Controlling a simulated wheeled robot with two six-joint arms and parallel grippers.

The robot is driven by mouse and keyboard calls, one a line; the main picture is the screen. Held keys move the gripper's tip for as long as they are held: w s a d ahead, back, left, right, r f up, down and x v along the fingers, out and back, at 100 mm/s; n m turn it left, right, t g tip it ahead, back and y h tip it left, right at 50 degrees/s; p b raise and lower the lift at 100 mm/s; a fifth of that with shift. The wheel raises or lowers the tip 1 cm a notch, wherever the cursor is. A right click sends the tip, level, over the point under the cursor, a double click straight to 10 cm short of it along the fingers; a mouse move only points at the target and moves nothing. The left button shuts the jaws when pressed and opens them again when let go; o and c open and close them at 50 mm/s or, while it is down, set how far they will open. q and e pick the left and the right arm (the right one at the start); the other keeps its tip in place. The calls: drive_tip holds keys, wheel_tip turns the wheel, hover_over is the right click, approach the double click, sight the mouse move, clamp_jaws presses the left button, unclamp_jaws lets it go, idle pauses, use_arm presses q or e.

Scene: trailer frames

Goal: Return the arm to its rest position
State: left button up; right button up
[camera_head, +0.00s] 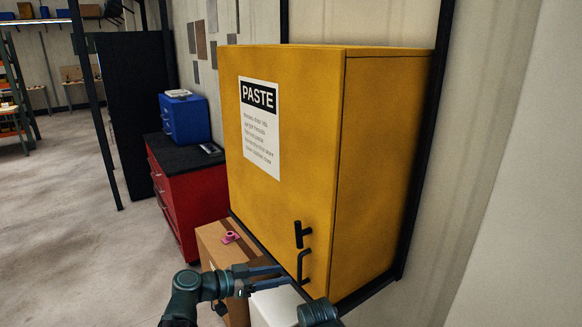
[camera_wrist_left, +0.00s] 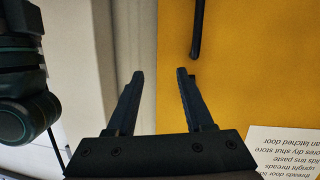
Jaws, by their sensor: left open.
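My left arm comes in low in the head view. Its gripper (camera_head: 276,275) is in front of the lower part of a yellow cabinet (camera_head: 275,190), close to the black door handle (camera_head: 303,266). In the left wrist view the two dark fingers of the left gripper (camera_wrist_left: 160,74) are apart with nothing between them. A black handle part (camera_wrist_left: 197,30) is beyond the right finger, against the yellow door (camera_wrist_left: 250,75). The cabinet door looks closed. Whether the fingers touch the cabinet cannot be told. My right gripper is not visible.
A black latch (camera_head: 302,234) is above the handle. Below the cabinet are a brown box (camera_head: 213,240) with a pink object (camera_head: 230,237) on it and a white item (camera_head: 275,308). A red drawer chest (camera_head: 185,190) holds a blue box (camera_head: 186,120). Open floor (camera_head: 75,250) is at left.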

use_arm(q)
drive_tip(key=s+d+f+n+g+y, duration=0.1)
drive_tip(key=s+d+f+g+y, duration=0.25)
drive_tip(key=s+d+f, duration=0.35)
drive_tip(key=s+a+f+n+g+y, duration=0.4)
drive_tip(key=s+a+f+n+y, duration=0.2)
drive_tip(key=s+f+y, duration=0.3)
drive_tip(key=shift+s+a+f+y, duration=0.2)
drive_tip(key=shift+a+f+y, duration=0.35)
drive_tip(key=shift+y, duration=0.7)
drive_tip(key=shift+r, duration=0.1)
